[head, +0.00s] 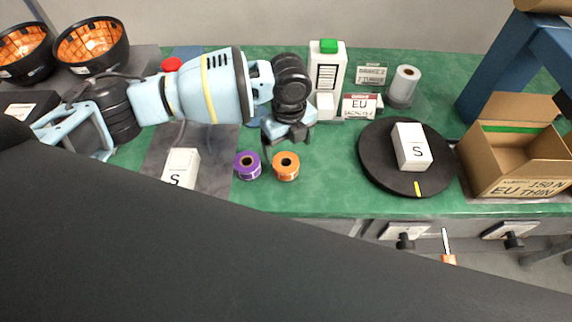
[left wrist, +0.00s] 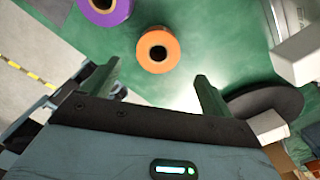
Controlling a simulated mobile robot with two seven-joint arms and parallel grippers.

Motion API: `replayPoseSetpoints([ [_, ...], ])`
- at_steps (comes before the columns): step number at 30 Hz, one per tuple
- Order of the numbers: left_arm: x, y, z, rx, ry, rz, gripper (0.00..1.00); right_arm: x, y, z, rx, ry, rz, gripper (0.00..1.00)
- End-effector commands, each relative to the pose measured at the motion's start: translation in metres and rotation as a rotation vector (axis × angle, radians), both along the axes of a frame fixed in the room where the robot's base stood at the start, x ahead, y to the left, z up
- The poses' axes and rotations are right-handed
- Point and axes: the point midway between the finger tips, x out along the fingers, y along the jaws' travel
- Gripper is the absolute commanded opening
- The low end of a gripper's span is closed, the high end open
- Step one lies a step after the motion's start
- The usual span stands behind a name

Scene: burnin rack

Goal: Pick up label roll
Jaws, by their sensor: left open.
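An orange label roll (head: 286,166) and a purple label roll (head: 248,165) sit side by side on the green bench top, a small gap between them. In the left wrist view, the orange roll (left wrist: 158,50) is near top centre, beyond the fingers, and the purple roll (left wrist: 105,10) is cut by the top edge. My left gripper (head: 287,145) is open and empty, close to the orange roll on its far side in the head view. I see no contact with either roll. My right gripper is not in view.
A black turntable (head: 372,170) carrying a white box (head: 412,147) is right of the rolls, with an open carton (head: 505,165) beyond. Another white box (head: 180,168) lies left.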

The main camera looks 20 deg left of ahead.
Motion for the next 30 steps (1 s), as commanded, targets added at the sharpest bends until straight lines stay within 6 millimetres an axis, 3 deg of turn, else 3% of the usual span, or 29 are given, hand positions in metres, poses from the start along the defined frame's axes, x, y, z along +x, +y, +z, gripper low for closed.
replayPoseSetpoints([
  [9, -0.001, 0.000, -0.026, 0.000, 0.001, 0.001, 0.86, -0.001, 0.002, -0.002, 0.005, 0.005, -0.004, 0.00],
  [14, -0.001, 0.000, -0.028, -0.001, -0.001, 0.001, 0.86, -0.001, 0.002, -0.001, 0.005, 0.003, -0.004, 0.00],
  [24, -0.003, 0.003, -0.071, 0.000, 0.000, 0.003, 0.86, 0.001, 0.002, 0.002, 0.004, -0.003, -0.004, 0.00],
  [30, -0.003, 0.003, -0.079, -0.001, -0.001, 0.002, 0.86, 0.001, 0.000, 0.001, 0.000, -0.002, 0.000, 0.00],
])
